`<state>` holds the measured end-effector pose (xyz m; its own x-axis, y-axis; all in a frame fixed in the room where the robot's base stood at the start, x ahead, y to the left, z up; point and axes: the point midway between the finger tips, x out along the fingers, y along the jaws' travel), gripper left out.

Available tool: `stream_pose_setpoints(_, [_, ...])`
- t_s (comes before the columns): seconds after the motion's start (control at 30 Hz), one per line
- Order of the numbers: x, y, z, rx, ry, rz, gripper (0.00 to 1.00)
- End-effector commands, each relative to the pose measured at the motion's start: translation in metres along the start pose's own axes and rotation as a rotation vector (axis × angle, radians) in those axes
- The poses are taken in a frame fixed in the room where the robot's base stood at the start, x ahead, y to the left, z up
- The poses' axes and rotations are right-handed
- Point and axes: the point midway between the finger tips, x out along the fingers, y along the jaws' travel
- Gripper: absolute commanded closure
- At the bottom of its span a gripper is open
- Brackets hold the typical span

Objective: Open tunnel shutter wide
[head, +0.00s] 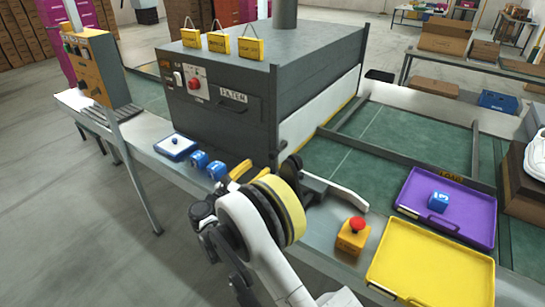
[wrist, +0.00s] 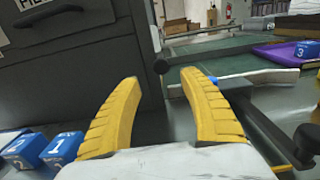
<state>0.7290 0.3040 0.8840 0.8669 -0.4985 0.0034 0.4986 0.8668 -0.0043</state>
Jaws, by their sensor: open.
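The tunnel (head: 222,110) is a dark grey box over the green line. Its right side carries a pale panel (head: 322,104) with a yellow lower edge; I cannot tell for sure that this is the shutter, or how far it is open. A small black knob (wrist: 161,67) shows at the tunnel's front right corner in the wrist view. My gripper (head: 250,172) is open and empty in front of that corner. In the wrist view its yellow fingers (wrist: 160,80) point toward the knob, which appears between the fingertips, apart from them.
A labelled drawer handle (head: 233,101) and red button are on the tunnel front. Blue cubes (head: 199,160) and a blue-white tray (head: 175,146) lie left of my gripper.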

Motion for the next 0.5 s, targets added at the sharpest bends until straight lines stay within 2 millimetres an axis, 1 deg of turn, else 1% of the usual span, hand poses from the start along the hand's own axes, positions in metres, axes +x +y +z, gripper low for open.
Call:
stream_pose_setpoints(0.03, [0.01,-0.002,-0.003,0.001,0.001,-0.005,0.5])
stream_pose_setpoints(0.3, [0.064,-0.002,-0.004,0.003,0.002,-0.004,0.5])
stream_pose_setpoints(0.4, [0.079,-0.002,-0.003,0.003,0.002,-0.004,0.5])
stream_pose_setpoints(0.5, [0.089,-0.001,-0.002,0.004,0.003,-0.002,0.5])
